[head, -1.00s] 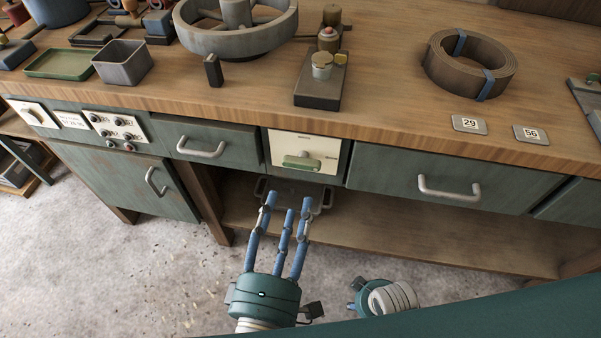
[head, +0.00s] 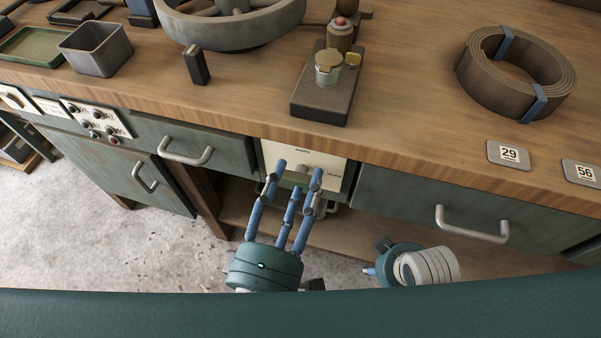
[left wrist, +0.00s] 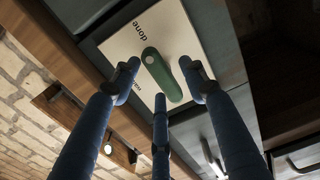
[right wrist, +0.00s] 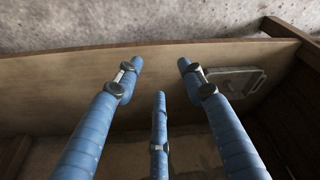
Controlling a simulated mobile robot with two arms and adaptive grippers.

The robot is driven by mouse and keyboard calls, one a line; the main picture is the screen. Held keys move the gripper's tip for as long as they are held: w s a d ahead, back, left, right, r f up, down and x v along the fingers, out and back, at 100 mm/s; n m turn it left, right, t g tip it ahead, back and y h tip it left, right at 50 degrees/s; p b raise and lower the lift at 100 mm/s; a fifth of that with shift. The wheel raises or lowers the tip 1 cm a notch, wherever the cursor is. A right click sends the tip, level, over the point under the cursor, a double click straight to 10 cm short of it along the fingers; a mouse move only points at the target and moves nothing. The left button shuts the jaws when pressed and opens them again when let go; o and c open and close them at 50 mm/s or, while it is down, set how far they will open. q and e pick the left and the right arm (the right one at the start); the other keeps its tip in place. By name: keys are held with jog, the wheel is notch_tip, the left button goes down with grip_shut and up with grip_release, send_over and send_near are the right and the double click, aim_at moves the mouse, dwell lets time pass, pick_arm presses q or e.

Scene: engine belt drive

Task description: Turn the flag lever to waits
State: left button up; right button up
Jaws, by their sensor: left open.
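The flag lever (left wrist: 162,76) is a rounded green bar on a cream panel (left wrist: 125,48) in the bench front. In the left wrist view the word "done" is legible on the panel; a second label is mostly hidden behind a finger. In the head view the lever (head: 293,179) is partly covered by my left fingers. My left gripper (head: 294,174) is open, its blue fingertips around the lever at the panel; I cannot tell whether they touch it. My right gripper (right wrist: 160,75) is open and empty, facing the lower shelf; in the head view its fingers are mostly hidden.
Drawer handles (head: 470,224) and (head: 186,153) stick out on both sides of the panel. The bench top's edge overhangs it.

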pick_arm(q)
grip_shut()
